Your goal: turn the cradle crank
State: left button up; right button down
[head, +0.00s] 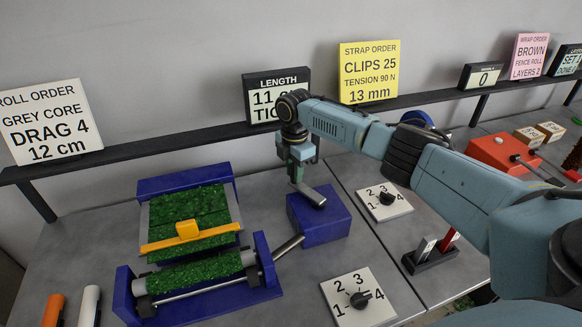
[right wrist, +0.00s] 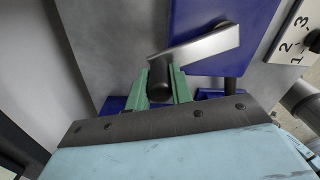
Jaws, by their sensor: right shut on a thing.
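The cradle (head: 123,295) is a blue frame holding a green grassy roll (head: 195,270), at the left middle of the head view. A blue box (head: 325,222) stands to its right, with a grey shaft (head: 288,247) between them. The crank (head: 309,196) is a silver arm at the box's top; in the right wrist view the silver arm (right wrist: 200,46) carries a dark grip. My right gripper (head: 298,168) is above the box; its green fingers (right wrist: 162,88) are shut around the dark grip. My left gripper is out of view.
A green sheet with a yellow slider (head: 188,229) lies behind the roll. A dark holder (head: 430,258) stands farther right. A black rail (head: 180,146) with signs runs along the back.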

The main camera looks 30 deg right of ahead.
jog(key=shift+d+m+p, duration=1.2)
jog(key=shift+d+m, duration=0.45)
jog(key=shift+m, duration=0.45)
jog(key=c, duration=1.2)
grip_release()
jog(key=shift+c, duration=0.2)
notch_tip(320, 180, up, 13)
jog(key=shift+r+p, duration=0.2)
jog(key=shift+p, duration=0.2)
